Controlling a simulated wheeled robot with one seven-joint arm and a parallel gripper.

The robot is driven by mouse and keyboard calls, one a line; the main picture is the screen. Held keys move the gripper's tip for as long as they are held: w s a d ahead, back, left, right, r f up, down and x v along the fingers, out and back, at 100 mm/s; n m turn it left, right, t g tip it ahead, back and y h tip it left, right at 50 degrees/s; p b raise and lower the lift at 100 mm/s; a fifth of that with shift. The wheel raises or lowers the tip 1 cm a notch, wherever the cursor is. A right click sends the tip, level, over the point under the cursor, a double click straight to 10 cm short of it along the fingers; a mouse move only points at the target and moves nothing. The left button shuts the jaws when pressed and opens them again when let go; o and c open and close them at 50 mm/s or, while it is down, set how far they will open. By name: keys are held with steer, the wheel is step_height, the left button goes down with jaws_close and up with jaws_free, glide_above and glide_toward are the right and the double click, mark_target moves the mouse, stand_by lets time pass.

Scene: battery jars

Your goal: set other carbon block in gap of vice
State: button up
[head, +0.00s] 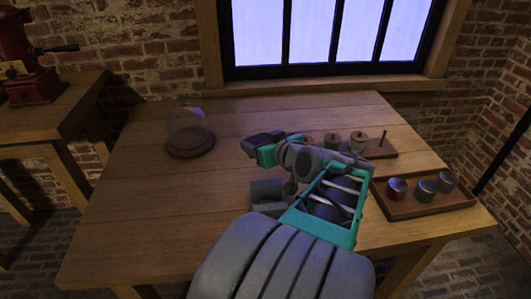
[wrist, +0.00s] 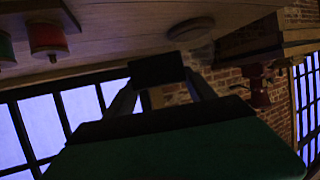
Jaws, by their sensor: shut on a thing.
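My gripper (wrist: 160,82) is shut on a dark carbon block (wrist: 157,68), which sits between the two fingertips in the wrist view. In the head view my gripper (head: 255,146) is over the middle of the table, pointing left, and the held block is hard to tell from its dark parts. A small grey vice (head: 266,198) stands on the table below and nearer than the gripper. My arm hides part of the vice, and its gap is not clear. I cannot make out another carbon block.
A glass dome on a wooden base (head: 190,144) stands back left. A rack with coils and a bare peg (head: 382,146) is at the back right. A wooden tray (head: 405,211) with several cylinders is at the right. The left front table is clear.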

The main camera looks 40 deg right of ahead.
mark_target(265, 135)
steer(key=w+d+f, duration=0.2)
steer(key=d+f, duration=0.1)
steer(key=w+d+f+b, duration=0.1)
steer(key=w+d+f, duration=0.2)
steer(key=d, duration=0.1)
steer(key=w+d+f, duration=0.3)
steer(key=shift+w+d, duration=0.15)
steer(key=shift+w+d+f+b, duration=0.15)
steer(key=shift+f+b, duration=0.1)
steer(key=shift+f, duration=0.7)
steer(key=shift+w+d+f+b, duration=0.1)
steer(key=shift+f+b, duration=0.1)
steer(key=shift+f, duration=0.75)
steer(key=shift+f, duration=0.2)
steer(key=o, duration=1.6)
steer(key=shift+s+r, duration=0.1)
